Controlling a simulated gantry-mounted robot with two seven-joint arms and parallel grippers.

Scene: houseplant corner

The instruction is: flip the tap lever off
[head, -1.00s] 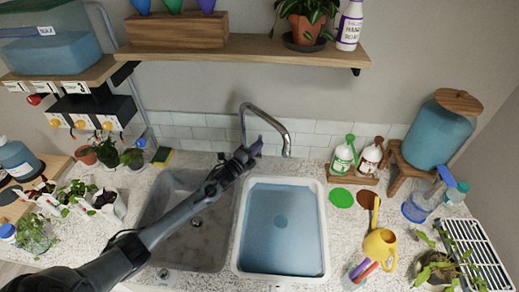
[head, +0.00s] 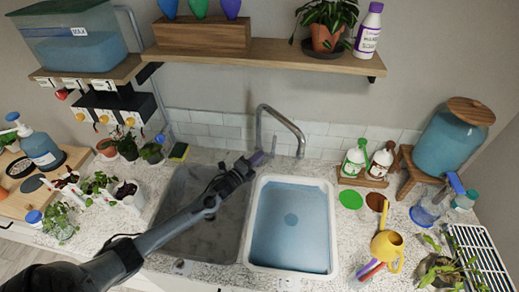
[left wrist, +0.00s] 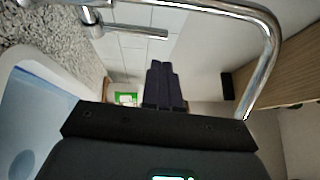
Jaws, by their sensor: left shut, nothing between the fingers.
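The chrome gooseneck tap (head: 279,114) stands behind the two sinks, its spout bending right over the water-filled white basin (head: 335,235). In the left wrist view the tap (left wrist: 262,25) curves along the top and right. Its short lever (left wrist: 138,31) sticks out from the tap base at the upper left. My left gripper (head: 256,159) is shut and empty, just in front of the tap's base. In the left wrist view its dark fingers (left wrist: 163,85) appear below the lever, with a gap in the picture. The lever is not clear in the head view. My right gripper is not in view.
An empty grey sink (head: 190,215) lies under my left arm. A sponge (head: 179,151) is left of the tap. White bottles (head: 355,158) and a water dispenser (head: 450,140) stand right. A wooden shelf (head: 270,60) with plants and pots hangs above.

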